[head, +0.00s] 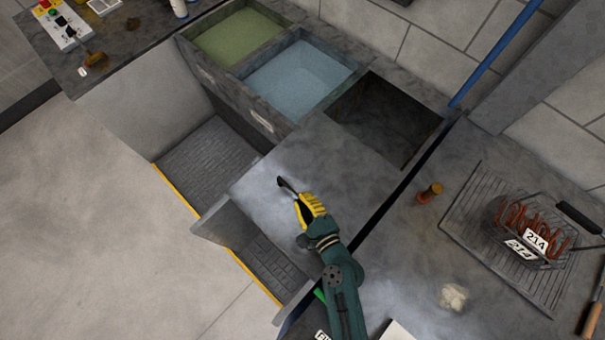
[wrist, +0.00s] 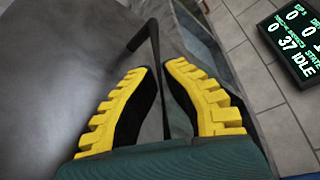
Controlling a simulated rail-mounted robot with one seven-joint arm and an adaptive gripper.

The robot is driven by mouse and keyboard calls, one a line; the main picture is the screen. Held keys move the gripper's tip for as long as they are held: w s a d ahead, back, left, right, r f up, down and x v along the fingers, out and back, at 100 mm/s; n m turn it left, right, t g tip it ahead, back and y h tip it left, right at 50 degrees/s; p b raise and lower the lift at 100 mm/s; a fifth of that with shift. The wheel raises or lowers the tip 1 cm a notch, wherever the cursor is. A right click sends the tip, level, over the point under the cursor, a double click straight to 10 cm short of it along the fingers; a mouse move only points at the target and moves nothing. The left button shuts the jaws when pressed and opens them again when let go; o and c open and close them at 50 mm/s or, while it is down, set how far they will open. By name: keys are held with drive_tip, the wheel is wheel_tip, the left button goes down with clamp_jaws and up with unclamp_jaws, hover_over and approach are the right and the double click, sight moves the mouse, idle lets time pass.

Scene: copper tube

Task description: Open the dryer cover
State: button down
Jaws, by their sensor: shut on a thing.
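The dryer cover (head: 262,190) is a grey, worn metal plate in the middle of the head view, looking roughly level with the worktop. A thin black handle (head: 286,184) sticks out just beyond my gripper (head: 302,206). In the wrist view the handle (wrist: 152,40) runs down between the yellow and black fingers of my gripper (wrist: 157,80), which are shut on it. The cover's grey surface (wrist: 60,50) fills the left of that view. My arm hides part of the cover's near side, and the inside of the dryer is hidden.
Green (head: 238,35) and blue (head: 298,75) basins and a dark open basin (head: 385,118) lie beyond the cover. A wire basket (head: 525,235) with copper coils stands on a ribbed mat at right. A display (wrist: 295,38) reads IDLE. A yellow-edged step (head: 205,160) lies left.

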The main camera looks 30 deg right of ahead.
drive_tip(key=shift+s+f, duration=0.15)
drive_tip(key=shift+f, duration=0.3)
drive_tip(key=c, duration=1.1)
unclamp_jaws()
drive_tip(key=shift+a+r, duration=0.1)
drive_tip(key=shift+c, duration=0.2)
drive_tip(key=shift+o, duration=0.5)
drive_tip(key=shift+r, duration=0.2)
drive_tip(key=v, duration=1.1)
drive_tip(key=shift+s+r, duration=0.2)
drive_tip(key=shift+s, duration=0.2)
